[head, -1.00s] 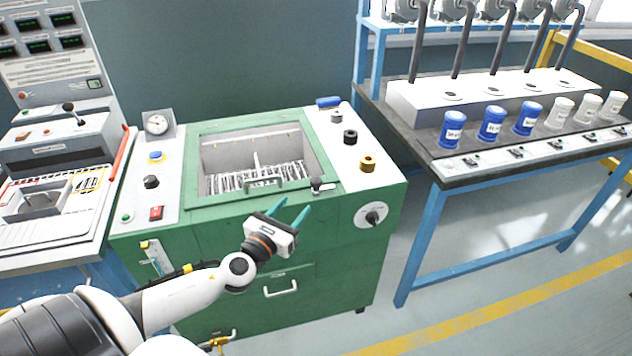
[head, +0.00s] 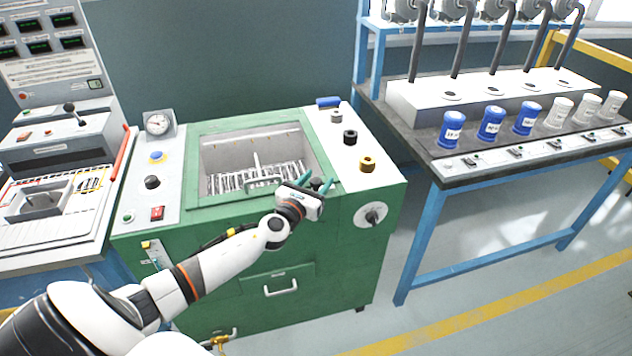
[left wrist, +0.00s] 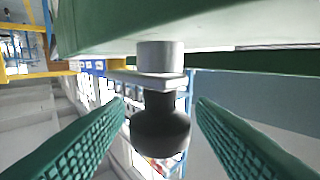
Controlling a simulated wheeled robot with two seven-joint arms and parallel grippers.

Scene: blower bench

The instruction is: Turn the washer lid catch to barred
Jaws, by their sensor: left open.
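The green washer (head: 225,240) stands in front of me, with a glass lid (head: 250,135) over a rack of pale items. The lid catch (head: 316,184) is at the lid's front right corner, mostly hidden by my gripper in the head view. In the left wrist view the catch's black ball knob (left wrist: 160,130) hangs from a grey stem and plate. My left gripper (left wrist: 161,108) is open, with one teal finger on each side of the knob. Gaps show between the fingers and the knob. My right gripper is not in view.
A round dial (head: 371,214) is on the washer's front right. Black (head: 350,137) and brass (head: 367,164) knobs sit on its right top. A red switch (head: 157,213) is on the left panel. A bench with blue jars (head: 491,122) stands at right.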

